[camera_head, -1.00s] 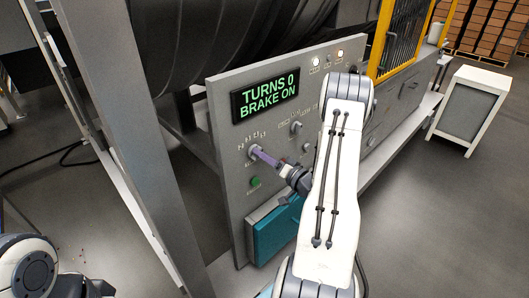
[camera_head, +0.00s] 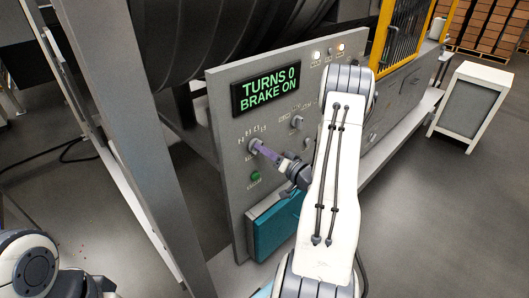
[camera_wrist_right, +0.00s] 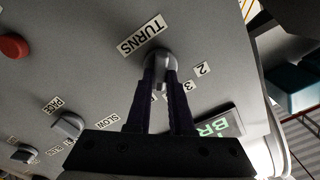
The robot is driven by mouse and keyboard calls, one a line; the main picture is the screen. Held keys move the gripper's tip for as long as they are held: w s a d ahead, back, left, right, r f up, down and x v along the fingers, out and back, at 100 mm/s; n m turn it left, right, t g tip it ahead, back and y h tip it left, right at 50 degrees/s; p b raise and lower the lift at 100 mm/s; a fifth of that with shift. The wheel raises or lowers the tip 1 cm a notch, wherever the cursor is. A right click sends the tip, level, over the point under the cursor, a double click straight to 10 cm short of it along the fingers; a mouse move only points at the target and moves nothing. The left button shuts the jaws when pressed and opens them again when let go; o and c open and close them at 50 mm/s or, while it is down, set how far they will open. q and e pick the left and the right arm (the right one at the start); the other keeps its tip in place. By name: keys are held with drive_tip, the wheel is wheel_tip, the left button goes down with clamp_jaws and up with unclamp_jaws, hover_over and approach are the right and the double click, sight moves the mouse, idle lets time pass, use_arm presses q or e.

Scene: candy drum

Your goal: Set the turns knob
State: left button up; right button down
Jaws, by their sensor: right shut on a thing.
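The grey turns knob (camera_wrist_right: 160,62) sits under the TURNS label (camera_wrist_right: 142,36) in the right wrist view. The numbers 2 and 3 show beside it; other marks are hidden behind my fingers. My right gripper (camera_wrist_right: 162,80) is shut on the knob, one dark finger on each side. In the head view the purple-looking fingers of my right gripper (camera_head: 260,149) reach the knob (camera_head: 253,145) from the lower right. The display (camera_head: 266,88) above reads TURNS 0, BRAKE ON. Only part of my left arm shows at the lower left; its gripper is out of sight.
The pace knob (camera_wrist_right: 68,125) is left of my fingers in the wrist view, with a red button (camera_wrist_right: 14,46) farther up. A green button (camera_head: 255,176) and teal box (camera_head: 277,226) are below the turns knob. A grey post (camera_head: 130,130) stands left of the panel.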

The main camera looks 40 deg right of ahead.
drive_tip(key=shift+a+n+b, duration=0.15)
drive_tip(key=shift+n+b, duration=5.15)
drive_tip(key=shift+b, duration=0.8)
drive_tip(key=c, duration=0.8)
unclamp_jaws()
drive_tip(key=s+b, duration=0.2)
drive_tip(key=s, duration=0.8)
drive_tip(key=shift+s+d+b, duration=0.25)
drive_tip(key=shift+d+b, duration=0.05)
drive_tip(key=shift+d, duration=0.05)
